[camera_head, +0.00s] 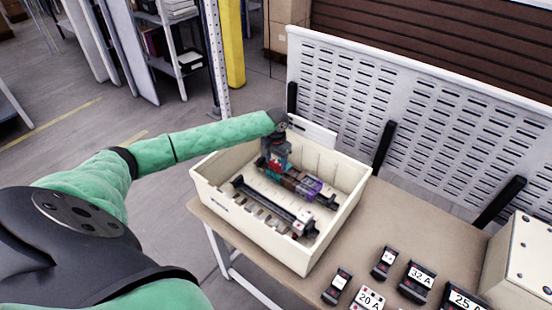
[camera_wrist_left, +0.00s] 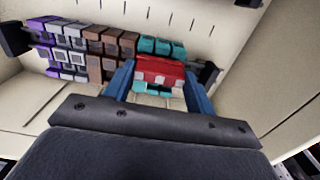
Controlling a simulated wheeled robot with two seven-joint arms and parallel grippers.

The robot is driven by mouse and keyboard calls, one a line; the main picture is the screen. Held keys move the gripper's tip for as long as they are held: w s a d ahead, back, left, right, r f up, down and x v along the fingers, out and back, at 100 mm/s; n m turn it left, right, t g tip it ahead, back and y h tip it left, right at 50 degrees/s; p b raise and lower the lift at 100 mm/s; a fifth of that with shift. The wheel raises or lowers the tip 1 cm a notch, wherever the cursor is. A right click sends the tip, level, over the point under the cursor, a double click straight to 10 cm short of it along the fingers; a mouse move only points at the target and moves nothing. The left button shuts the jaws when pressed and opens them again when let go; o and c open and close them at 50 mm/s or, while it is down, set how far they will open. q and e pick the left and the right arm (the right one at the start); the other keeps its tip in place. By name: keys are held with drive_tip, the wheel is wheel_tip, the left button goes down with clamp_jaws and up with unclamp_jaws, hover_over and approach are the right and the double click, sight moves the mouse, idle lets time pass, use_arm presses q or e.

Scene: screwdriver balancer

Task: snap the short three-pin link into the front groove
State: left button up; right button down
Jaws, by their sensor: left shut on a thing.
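My left gripper (camera_head: 273,163) reaches down into the cream box (camera_head: 225,205). In the left wrist view the blue fingers of the left gripper (camera_wrist_left: 160,76) are shut on a red piece (camera_wrist_left: 160,68) with pale square parts, seemingly the short link. It is at the teal blocks (camera_wrist_left: 158,46) on the rear rail; I cannot tell whether it is seated. Brown blocks (camera_wrist_left: 108,42) and purple blocks (camera_head: 313,187) sit along the same row. The groove itself is hidden by the gripper and red piece. My right gripper is out of view.
A second dark rail (camera_head: 265,203) with a red-and-white module (camera_head: 303,222) lies nearer the front of the box. Several labelled breakers (camera_head: 417,281) stand on the table at right. A perforated white panel (camera_head: 430,130) stands behind the box.

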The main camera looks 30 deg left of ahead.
use_arm(q)
drive_tip(key=shift+f, duration=0.25)
drive_tip(key=shift+f+p, duration=0.15)
drive_tip(key=shift+p, duration=0.15)
drive_tip(key=shift+f, duration=0.1)
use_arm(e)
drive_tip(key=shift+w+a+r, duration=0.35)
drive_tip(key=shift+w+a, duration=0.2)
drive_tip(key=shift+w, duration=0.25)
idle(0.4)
